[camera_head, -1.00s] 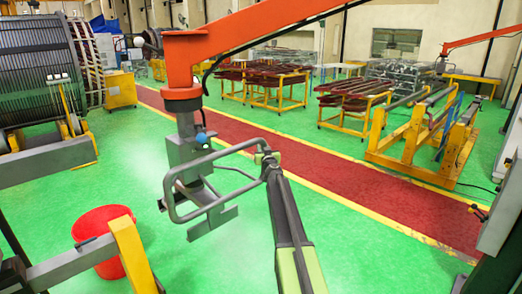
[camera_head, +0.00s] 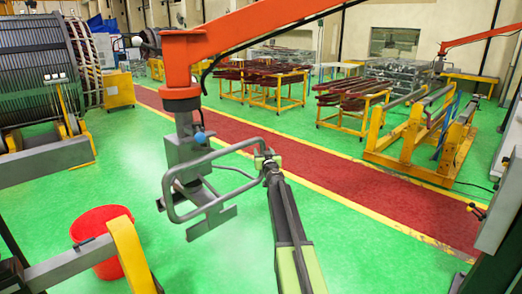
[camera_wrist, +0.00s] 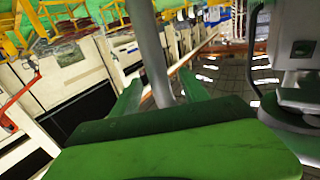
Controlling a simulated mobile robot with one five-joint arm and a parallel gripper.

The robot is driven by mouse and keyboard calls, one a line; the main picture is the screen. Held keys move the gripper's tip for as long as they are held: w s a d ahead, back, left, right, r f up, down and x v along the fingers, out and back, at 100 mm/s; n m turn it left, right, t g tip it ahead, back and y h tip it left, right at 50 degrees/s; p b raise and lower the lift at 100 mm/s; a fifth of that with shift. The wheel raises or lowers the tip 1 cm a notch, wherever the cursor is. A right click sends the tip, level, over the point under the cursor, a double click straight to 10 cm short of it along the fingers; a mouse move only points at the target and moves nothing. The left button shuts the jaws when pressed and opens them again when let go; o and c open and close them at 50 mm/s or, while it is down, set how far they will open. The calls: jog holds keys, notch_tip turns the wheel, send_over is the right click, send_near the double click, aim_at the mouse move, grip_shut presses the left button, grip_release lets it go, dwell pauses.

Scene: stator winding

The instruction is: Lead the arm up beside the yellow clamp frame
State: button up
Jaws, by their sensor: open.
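My gripper (camera_head: 266,157) is at the end of my dark and green arm, at the right end of a grey tubular loop handle (camera_head: 205,217). The handle hangs under the orange hoist arm (camera_head: 180,60). In the wrist view my green gripper fingers (camera_wrist: 158,95) are apart, with a grey tube (camera_wrist: 152,50) between them; contact cannot be told. A yellow frame (camera_head: 410,145) with grey rails stands at the right, well away from my gripper. A yellow post (camera_head: 130,258) on a grey beam is at the lower left. Which one is the clamp frame is unclear.
A red bucket (camera_head: 98,265) stands behind the grey beam. A large ribbed drum (camera_head: 35,75) is at the far left. Yellow trolleys with dark red coils (camera_head: 350,92) stand at the back. Green floor and a dark red walkway (camera_head: 330,185) lie open between.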

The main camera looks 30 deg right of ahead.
jog(key=v, duration=1.3)
jog(key=s+a+f+n+g+y+b, duration=0.25)
jog(key=a+f, duration=0.35)
jog(key=a, duration=0.3)
jog(key=s+a+f+n+g+y+b, duration=0.1)
jog(key=a+f+n+y+b, duration=0.2)
jog(key=a+f, duration=0.45)
jog(key=s+a+f+n+g+y+b, duration=0.15)
jog(key=a+f+y, duration=0.3)
jog(key=a, duration=0.65)
jog(key=s+a+f+m+g+h+b, duration=0.1)
jog(key=s+a+f+g+b, duration=0.25)
jog(key=s+f, duration=0.35)
jog(key=s+a+f+g+b, duration=0.2)
jog(key=s+a+f+g, duration=0.2)
jog(key=s+f, duration=0.3)
jog(key=s+d+f+m+g+h+b, duration=0.1)
jog(key=s+f+g+h, duration=0.1)
jog(key=s, duration=0.3)
jog(key=s+d+f+m+g+h+b, duration=0.1)
jog(key=s+f+g+h+b, duration=0.1)
jog(key=s+f, duration=0.3)
jog(key=shift+s+d+m+g, duration=0.25)
jog(key=shift+d+m+g, duration=0.05)
jog(key=shift+m+g, duration=0.15)
